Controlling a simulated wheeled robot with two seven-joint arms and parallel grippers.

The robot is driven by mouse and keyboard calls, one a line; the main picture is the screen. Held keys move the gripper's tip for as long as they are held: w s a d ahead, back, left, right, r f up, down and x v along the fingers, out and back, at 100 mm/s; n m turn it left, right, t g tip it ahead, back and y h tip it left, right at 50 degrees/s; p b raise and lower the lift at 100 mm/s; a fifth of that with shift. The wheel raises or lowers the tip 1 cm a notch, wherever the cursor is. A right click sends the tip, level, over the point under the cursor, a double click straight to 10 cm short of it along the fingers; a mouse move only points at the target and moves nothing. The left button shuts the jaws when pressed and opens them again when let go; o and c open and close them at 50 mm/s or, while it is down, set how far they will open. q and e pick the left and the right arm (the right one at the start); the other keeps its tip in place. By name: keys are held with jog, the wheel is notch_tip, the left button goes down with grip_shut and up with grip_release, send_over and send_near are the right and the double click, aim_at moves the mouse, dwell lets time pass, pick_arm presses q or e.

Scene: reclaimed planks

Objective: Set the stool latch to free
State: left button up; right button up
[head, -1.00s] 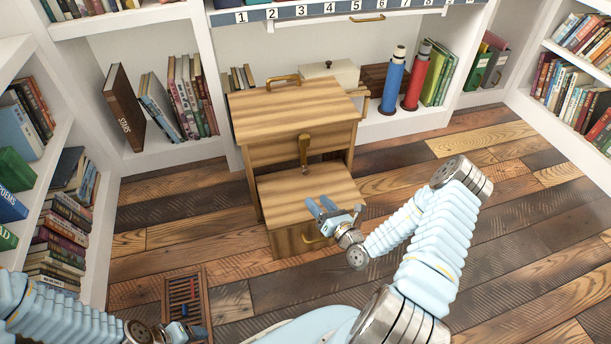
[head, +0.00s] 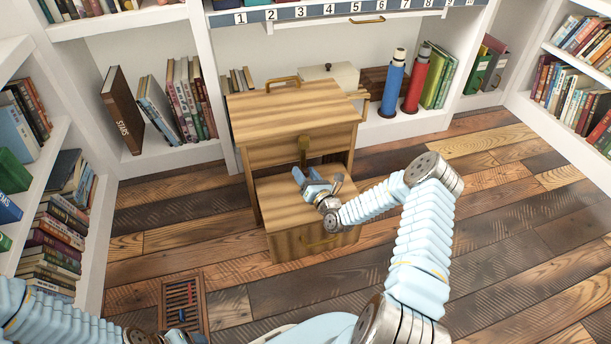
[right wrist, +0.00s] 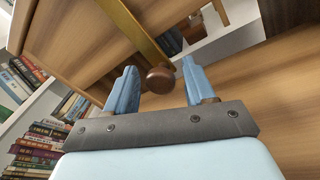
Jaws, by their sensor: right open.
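The wooden step stool (head: 290,110) stands in front of the back shelf, with a lower step (head: 285,210). My right gripper (head: 308,176) is open just below the latch. In the right wrist view its fingers (right wrist: 158,88) stand on either side of the knob, apart from it. My left gripper (head: 176,337) is at the bottom edge, mostly cut off.
A slatted wooden grate (head: 182,292) is in the floor at lower left. Bookshelves (head: 70,200) enclose the sides and back. A blue bottle (head: 393,82) and a red bottle (head: 416,80) stand behind the stool to the right. Open plank floor lies to the right.

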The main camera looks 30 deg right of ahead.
grip_shut()
dwell(0.3)
